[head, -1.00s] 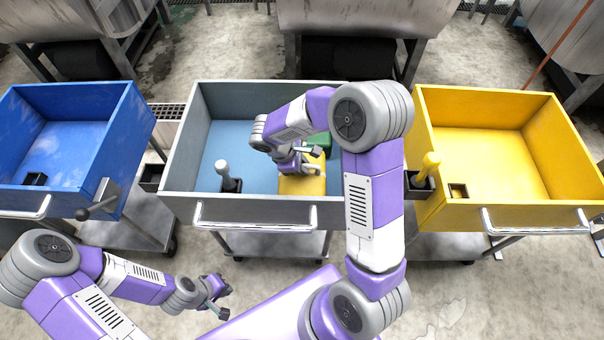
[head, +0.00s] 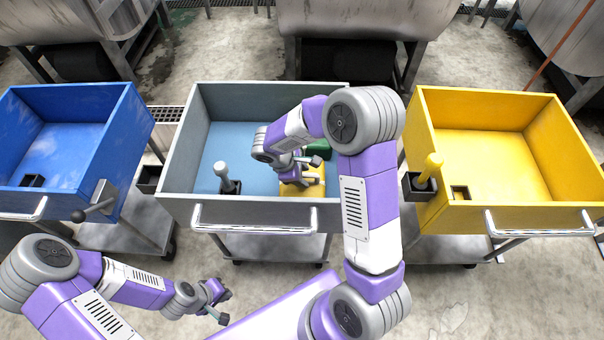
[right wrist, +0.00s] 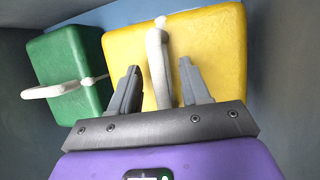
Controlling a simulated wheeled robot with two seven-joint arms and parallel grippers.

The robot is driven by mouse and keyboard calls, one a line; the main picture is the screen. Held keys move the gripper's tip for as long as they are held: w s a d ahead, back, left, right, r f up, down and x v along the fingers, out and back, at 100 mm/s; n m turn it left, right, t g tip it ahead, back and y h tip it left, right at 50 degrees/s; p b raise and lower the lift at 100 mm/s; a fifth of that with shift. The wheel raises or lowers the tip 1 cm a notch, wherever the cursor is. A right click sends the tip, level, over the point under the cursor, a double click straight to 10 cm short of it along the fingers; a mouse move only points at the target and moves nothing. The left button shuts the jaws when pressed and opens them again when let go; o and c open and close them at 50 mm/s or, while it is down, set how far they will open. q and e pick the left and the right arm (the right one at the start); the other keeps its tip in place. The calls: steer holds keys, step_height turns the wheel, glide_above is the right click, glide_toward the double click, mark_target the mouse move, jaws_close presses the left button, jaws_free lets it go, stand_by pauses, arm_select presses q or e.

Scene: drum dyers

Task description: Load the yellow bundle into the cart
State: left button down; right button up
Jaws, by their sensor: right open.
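The yellow bundle (head: 308,189) lies in the grey cart (head: 180,160), on its blue floor. In the right wrist view the yellow bundle (right wrist: 220,45) has a pale loop handle on top. My right gripper (right wrist: 158,78) is open above the bundle, with its two fingers on either side of the loop; I cannot tell whether they touch it. In the head view the right gripper (head: 310,170) reaches down into the grey cart and partly hides the bundle. My left gripper (head: 222,302) is in front of the carts, away from the bundle; its jaws are too small to judge.
A green bundle (right wrist: 68,60) with a pale loop lies beside the yellow one. A peg (head: 224,175) stands in the grey cart. A blue cart (head: 85,145) is at the left, a yellow cart (head: 490,150) at the right; both hold no bundles. Steel drums (head: 365,15) stand behind.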

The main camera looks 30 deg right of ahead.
steer(key=p+v, duration=0.4)
steer(key=v, duration=0.8)
